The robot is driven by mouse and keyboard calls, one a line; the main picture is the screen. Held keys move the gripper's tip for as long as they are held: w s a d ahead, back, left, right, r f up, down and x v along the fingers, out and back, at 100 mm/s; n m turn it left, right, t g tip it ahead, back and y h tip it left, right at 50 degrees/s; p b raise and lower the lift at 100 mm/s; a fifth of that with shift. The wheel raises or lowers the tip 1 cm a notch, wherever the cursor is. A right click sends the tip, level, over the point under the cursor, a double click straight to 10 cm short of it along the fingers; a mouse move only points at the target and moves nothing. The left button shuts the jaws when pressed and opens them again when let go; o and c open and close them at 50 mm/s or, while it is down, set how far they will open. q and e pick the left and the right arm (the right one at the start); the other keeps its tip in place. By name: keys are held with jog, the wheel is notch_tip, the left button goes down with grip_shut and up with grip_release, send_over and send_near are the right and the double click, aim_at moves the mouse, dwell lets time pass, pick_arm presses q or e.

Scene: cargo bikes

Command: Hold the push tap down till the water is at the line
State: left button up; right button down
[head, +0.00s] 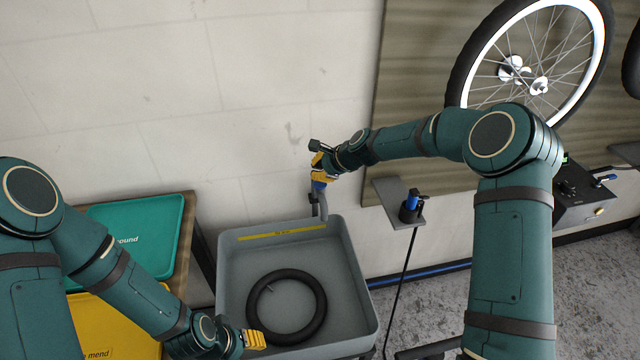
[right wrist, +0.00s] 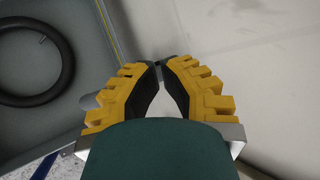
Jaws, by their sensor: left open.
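The grey tap (head: 319,203) with a blue top stands at the back wall of the grey basin (head: 357,290). My right gripper (head: 318,168) is right at the top of the tap, which it partly hides. In the right wrist view its yellow fingers (right wrist: 158,66) come together at the tips, with nothing clearly seen between them. I cannot tell whether the tap is pressed. A yellow line (head: 285,231) runs along the inside of the basin's back wall. A black inner tube (head: 251,303) lies in the basin. No water surface can be made out. My left gripper (head: 262,340) is open near the basin's front left.
A green tray (head: 150,222) and a yellow tray (head: 110,325) lie left of the basin. A small grey shelf (head: 385,192) with a blue and black device (head: 411,206) sticks out right of the basin. A bicycle wheel (head: 462,75) hangs on the board behind.

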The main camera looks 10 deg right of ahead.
jog(key=shift+f+b, duration=0.3)
jog(key=shift+f, duration=0.15)
